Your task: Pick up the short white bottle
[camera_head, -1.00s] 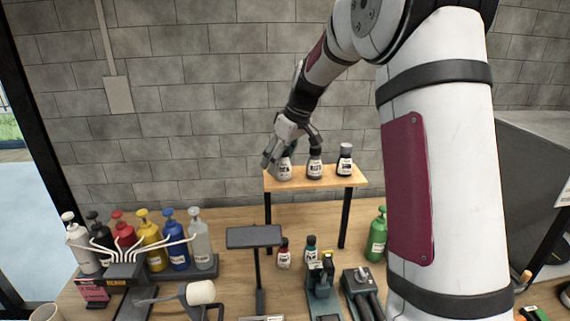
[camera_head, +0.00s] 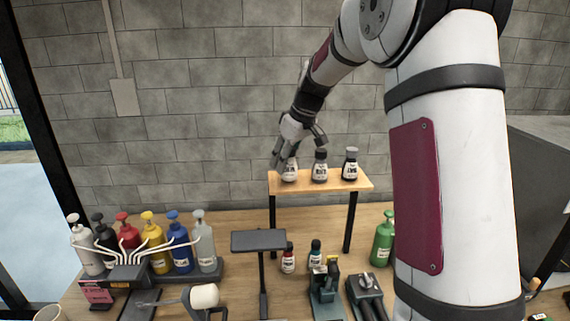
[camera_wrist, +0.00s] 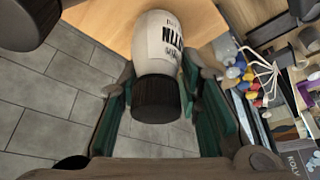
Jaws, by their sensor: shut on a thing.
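The short white bottle (camera_head: 289,173) has a black cap and dark lettering. It is at the left end of the raised wooden shelf (camera_head: 335,184), its base at or very near the board. My gripper (camera_head: 286,154) reaches down over it and hides its top. In the wrist view the white bottle (camera_wrist: 172,45) shows cap-first between the green-padded fingers of my gripper (camera_wrist: 160,105), which are shut on it. Two similar capped bottles stand to its right, a middle one (camera_head: 320,168) and a right one (camera_head: 350,165).
The middle bottle is close beside my gripper's right finger. A grey brick wall (camera_head: 200,120) rises behind the shelf.

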